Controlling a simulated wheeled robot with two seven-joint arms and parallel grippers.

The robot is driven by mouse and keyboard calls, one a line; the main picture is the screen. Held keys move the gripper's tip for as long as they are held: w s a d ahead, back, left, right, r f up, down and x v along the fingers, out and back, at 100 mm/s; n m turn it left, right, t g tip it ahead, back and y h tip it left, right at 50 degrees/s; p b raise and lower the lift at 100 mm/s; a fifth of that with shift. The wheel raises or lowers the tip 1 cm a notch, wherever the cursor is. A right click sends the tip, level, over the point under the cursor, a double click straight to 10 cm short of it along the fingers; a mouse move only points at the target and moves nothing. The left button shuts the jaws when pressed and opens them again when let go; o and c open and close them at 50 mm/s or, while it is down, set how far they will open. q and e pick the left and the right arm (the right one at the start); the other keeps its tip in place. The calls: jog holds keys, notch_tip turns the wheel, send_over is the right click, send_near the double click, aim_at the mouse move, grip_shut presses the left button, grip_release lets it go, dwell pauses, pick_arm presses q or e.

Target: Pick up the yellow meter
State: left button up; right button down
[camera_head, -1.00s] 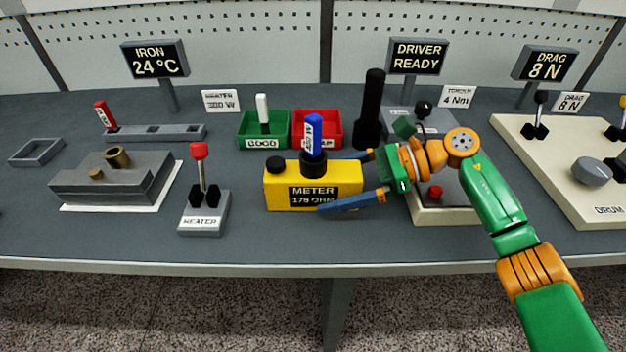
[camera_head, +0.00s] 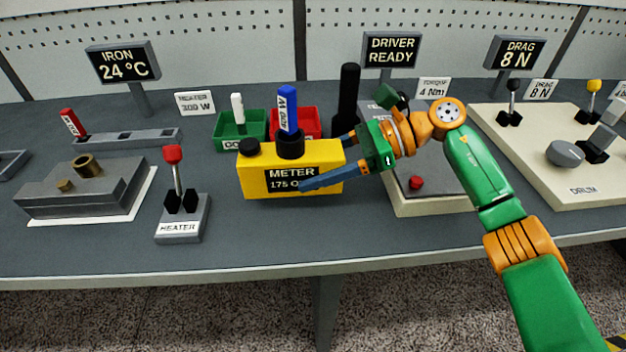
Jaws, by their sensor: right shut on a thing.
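The yellow meter (camera_head: 258,181) is a box with a black label reading METER and an ohm value, partly covered by a finger. A blue handled piece (camera_head: 288,112) stands in the black socket on its top, with a black knob at its left. My right gripper (camera_head: 325,160) comes in from the right and is shut on the meter, one blue finger across its front and the other behind it. The meter looks raised a little above the bench and slightly tilted. My left gripper is not in view.
Behind the meter are a green bin (camera_head: 228,131) with a white piece, a red bin (camera_head: 309,121) and a black post (camera_head: 348,97). A heater switch (camera_head: 182,232) stands at front left. The driver base (camera_head: 430,204) is under my right arm. The bench front is clear.

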pick_arm(q)
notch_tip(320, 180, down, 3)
jog(key=b, duration=0.3)
pick_arm(e)
jog(key=s+a+r, duration=0.1)
jog(key=s+r, duration=0.8)
jog(key=s, duration=0.5)
jog(key=shift+r, duration=0.35)
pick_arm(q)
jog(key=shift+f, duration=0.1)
pick_arm(e)
jog(key=shift+a, duration=0.1)
jog(key=w+f, duration=0.8)
jog(key=w, duration=0.1)
jog(key=w+d+f, duration=0.1)
jog(key=w+f, duration=0.3)
jog(key=w, duration=0.1)
jog(key=shift+d, duration=0.1)
pick_arm(q)
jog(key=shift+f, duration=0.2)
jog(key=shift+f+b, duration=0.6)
jog(key=shift+b, duration=0.2)
pick_arm(e)
jog(key=shift+f, duration=0.55)
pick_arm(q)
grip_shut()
